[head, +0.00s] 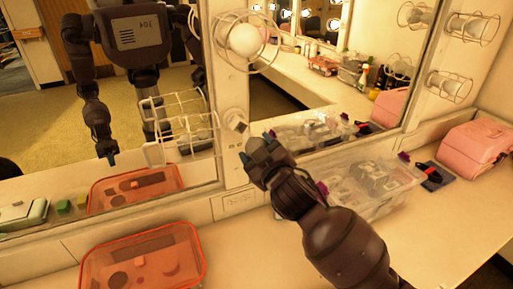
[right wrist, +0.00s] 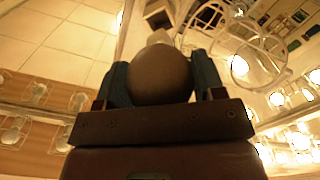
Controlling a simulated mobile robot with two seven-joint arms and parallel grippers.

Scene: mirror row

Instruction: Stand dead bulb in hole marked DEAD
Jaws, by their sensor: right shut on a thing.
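My right gripper (head: 258,142) is up at the post between two mirrors, in front of a pale bulb socket (head: 236,117). In the right wrist view its fingers (right wrist: 162,80) are shut on the dead bulb (right wrist: 160,74), a dull dark globe, with a pale squarish piece just beyond it. I cannot tell whether the bulb still touches the socket. In the head view the gripper mostly hides the bulb. I cannot make out a hole marked DEAD. My left gripper is not directly in view; only a mirror reflection of my body shows.
A wire cage (head: 180,127) hangs left of the socket. A lit caged bulb (head: 244,40) is above. An orange translucent tray (head: 143,262) lies on the counter at left. A clear bin (head: 375,188) stands right, behind my forearm, with a pink case (head: 476,148) beyond.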

